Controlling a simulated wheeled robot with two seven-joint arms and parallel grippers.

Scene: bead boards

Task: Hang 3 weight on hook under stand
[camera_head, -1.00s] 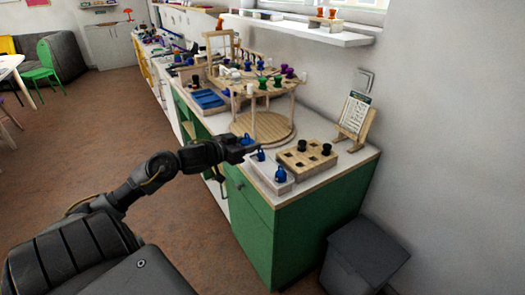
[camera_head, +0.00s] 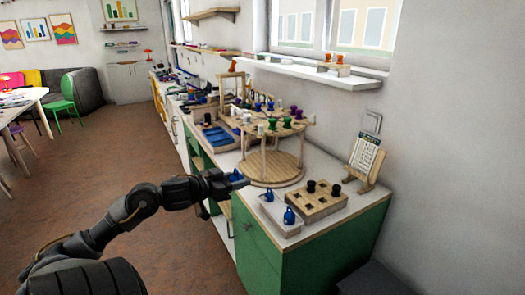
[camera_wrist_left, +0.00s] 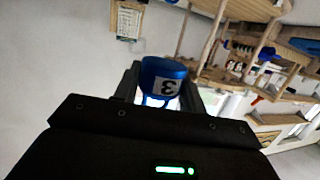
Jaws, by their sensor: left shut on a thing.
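My left gripper (camera_head: 236,182) is shut on a blue weight (camera_wrist_left: 163,82). In the left wrist view the weight sits between the two fingers, with a white label bearing a turned "3". In the head view only a small blue part of it shows at the fingertips. The gripper is in front of the round wooden stand (camera_head: 272,178), left of it and apart from it. The stand has a round base, posts and an upper deck with coloured spools. A hook under the deck cannot be made out. My right gripper is not in view.
A white tray (camera_head: 276,222) with two blue weights (camera_head: 289,216) is right of the gripper. Beside it is a wooden block (camera_head: 318,204) with black knobs. A sign on an easel (camera_head: 366,160) stands behind. The green cabinet's (camera_head: 310,260) front edge is close.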

